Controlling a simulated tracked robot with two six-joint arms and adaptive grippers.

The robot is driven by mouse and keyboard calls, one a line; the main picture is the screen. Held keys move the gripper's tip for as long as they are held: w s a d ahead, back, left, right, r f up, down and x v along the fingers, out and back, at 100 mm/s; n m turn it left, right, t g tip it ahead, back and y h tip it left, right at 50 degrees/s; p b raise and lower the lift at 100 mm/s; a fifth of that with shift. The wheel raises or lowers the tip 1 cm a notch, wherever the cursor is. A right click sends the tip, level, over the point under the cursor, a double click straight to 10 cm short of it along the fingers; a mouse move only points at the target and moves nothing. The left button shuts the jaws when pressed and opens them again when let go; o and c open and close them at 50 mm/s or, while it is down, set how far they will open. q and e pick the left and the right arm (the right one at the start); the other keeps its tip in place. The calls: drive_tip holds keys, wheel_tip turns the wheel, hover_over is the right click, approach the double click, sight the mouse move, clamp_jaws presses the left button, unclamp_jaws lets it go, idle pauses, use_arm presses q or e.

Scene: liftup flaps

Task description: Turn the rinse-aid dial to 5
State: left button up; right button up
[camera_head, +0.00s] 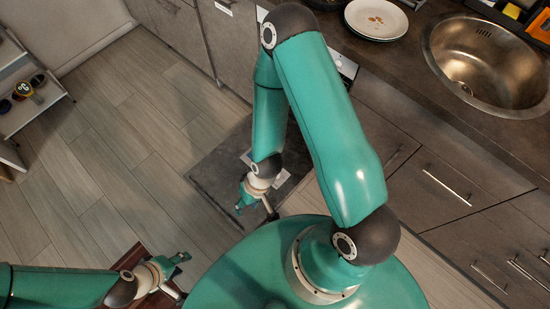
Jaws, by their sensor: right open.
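My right arm reaches down across the middle of the view. My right gripper (255,209) is open, over or close to the near part of a dark grey flat panel (212,165) that looks like a lowered appliance door. A small light-coloured patch (284,177) shows on the panel beside the gripper, partly behind my arm. I cannot make out the rinse-aid dial or its number; it is hidden or too small. My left gripper (184,276) is at the lower left, its two fingers spread and empty, away from the panel.
A counter with a round steel sink (490,65) and a white plate (376,18) with brown bits runs along the upper right. Drawers (440,180) with bar handles are below it. A white shelf (30,100) stands at the far left. The wooden floor (125,130) between is clear.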

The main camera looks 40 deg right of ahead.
drive_tip(key=shift+o, duration=2.5)
drive_tip(key=shift+w+d+f+b, duration=0.15)
drive_tip(key=shift+f+b, duration=0.2)
drive_tip(key=shift+f, duration=0.05)
drive_tip(key=w+d+f+n+b, duration=0.4)
drive_tip(key=w+f+b, duration=0.1)
drive_tip(key=f+b, duration=0.35)
drive_tip(key=w+d+f+n+b, duration=0.3)
drive_tip(key=w+f+b, duration=0.2)
drive_tip(key=f+b, duration=0.35)
drive_tip(key=w+d+f+n+g+h+b, duration=0.15)
drive_tip(key=d+f+n+b, duration=0.25)
drive_tip(key=d+f+b, duration=0.4)
drive_tip(key=w+d+f+n+t+h+b, duration=0.15)
drive_tip(key=w+d+f+n+b, duration=0.35)
drive_tip(key=d, duration=0.6)
drive_tip(key=shift+m+g+h, duration=0.4)
drive_tip(key=shift+m+g, duration=0.1)
drive_tip(key=f+b, duration=0.2)
drive_tip(key=f, duration=0.3)
drive_tip(key=s+f+b, duration=0.1)
drive_tip(key=f+b, duration=0.1)
drive_tip(key=f, duration=0.3)
drive_tip(key=s+f+b, duration=0.1)
drive_tip(key=f+b, duration=0.1)
drive_tip(key=f, duration=0.3)
drive_tip(key=shift+s+a, duration=0.1)
drive_tip(key=shift+a, duration=0.15)
